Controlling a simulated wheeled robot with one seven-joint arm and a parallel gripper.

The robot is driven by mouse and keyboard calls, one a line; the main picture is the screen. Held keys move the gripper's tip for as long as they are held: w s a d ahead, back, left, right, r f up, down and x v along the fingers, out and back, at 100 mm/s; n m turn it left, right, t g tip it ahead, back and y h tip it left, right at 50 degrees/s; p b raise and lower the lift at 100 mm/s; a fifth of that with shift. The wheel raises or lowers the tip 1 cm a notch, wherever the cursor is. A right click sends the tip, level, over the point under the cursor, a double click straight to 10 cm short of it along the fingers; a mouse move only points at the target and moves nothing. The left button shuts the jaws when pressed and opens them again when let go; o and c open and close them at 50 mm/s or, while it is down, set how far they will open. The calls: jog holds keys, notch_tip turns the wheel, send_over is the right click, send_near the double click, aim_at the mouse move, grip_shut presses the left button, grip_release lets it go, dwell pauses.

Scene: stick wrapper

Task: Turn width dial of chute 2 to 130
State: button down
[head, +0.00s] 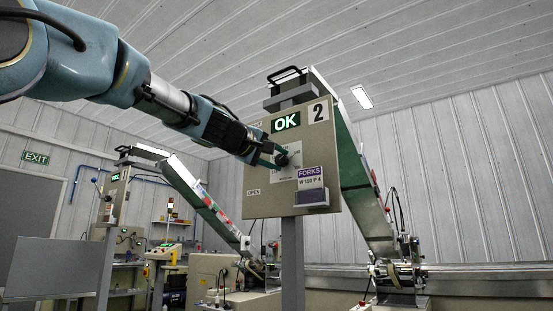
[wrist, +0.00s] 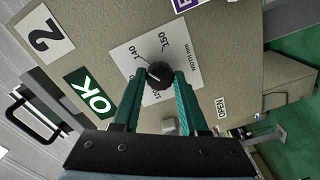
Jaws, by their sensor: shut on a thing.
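The chute 2 panel (head: 262,198) is a beige plate marked "2" with a green "OK" display (head: 286,122). Its black round width dial (wrist: 158,74) sits on a white scale plate (wrist: 132,44) marked in mm. The 120, 140 and 150 marks show in the wrist view; the 130 mark is hidden, apparently behind a finger. A light pointer line shows on the dial, but I cannot read its setting surely. My gripper (head: 281,158) reaches the panel from the left, and its green fingers are shut on the dial, one on each side.
A purple "FORKS" label (head: 311,171) and a small box (head: 312,196) are on the panel right of and below the dial. An "OPEN" label (wrist: 221,106) is also on it. Another chute (head: 200,195) stands behind at left. A metal conveyor (head: 480,276) runs at right.

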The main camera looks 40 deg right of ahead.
jog(key=n+p, duration=0.1)
jog(key=n, duration=0.5)
jog(key=shift+r+n, duration=0.1)
jog(key=shift+n, duration=0.2)
jog(key=n+p, duration=0.1)
jog(key=n, duration=0.3)
jog(key=shift+n, duration=0.4)
jog(key=shift+c, duration=2.2)
grip_release()
jog(key=shift+a, duration=0.1)
jog(key=b+v, duration=0.2)
jog(key=v, duration=0.8)
jog(key=shift+a, duration=0.3)
